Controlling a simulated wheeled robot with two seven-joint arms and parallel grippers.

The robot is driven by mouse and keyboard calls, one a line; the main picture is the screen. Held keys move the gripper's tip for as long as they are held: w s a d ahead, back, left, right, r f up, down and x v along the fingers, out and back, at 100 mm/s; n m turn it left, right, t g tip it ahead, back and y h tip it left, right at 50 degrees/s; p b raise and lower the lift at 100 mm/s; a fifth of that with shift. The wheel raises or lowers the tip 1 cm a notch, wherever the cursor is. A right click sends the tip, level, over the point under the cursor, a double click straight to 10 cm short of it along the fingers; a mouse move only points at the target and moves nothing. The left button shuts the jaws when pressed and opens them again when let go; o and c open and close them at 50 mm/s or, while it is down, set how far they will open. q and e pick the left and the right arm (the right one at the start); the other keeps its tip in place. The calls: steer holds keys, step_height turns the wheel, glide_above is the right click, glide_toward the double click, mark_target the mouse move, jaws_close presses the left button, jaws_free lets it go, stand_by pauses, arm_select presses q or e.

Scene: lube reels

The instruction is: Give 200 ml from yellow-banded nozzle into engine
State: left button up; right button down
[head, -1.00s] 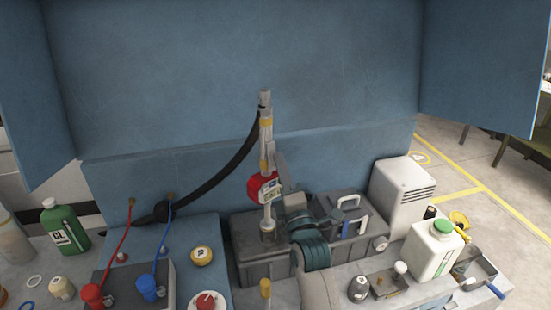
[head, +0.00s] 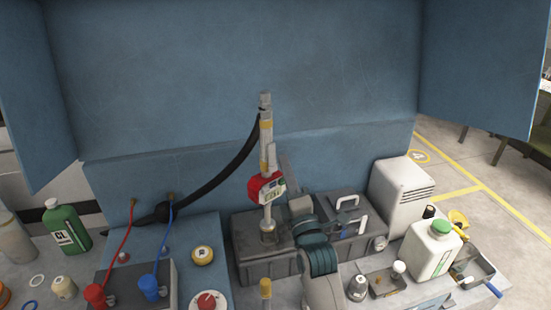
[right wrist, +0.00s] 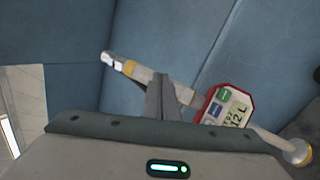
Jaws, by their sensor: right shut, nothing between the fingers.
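The yellow-banded nozzle (head: 266,130) stands upright, its lower end at the round filler (head: 268,232) of the grey engine block (head: 245,262). A black hose runs from it to the left. Its red meter (head: 256,187) has a lit display; in the right wrist view the meter (right wrist: 226,105) appears to read a figure ending in "12 L", the first digits unclear. My right gripper (head: 284,160) is shut and empty, just right of the nozzle's handle and lever. Its fingers (right wrist: 160,95) overlap the handle in the wrist view; contact is unclear. My left gripper is out of view.
Red (head: 95,296) and blue (head: 149,287) capped nozzles with hoses stand left. A green bottle (head: 66,229) is at far left. A white jug with green cap (head: 430,250) and a vented white box (head: 403,190) stand right. A blue panel (head: 240,70) rises behind.

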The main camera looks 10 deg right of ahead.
steer(key=s+p, duration=0.1)
steer(key=s+d+r+p, duration=0.1)
steer(key=s, duration=0.1)
steer(key=s+d+p, duration=0.1)
steer(key=shift+s+r, duration=0.15)
steer(key=shift+r, duration=0.15)
stand_by(0.4)
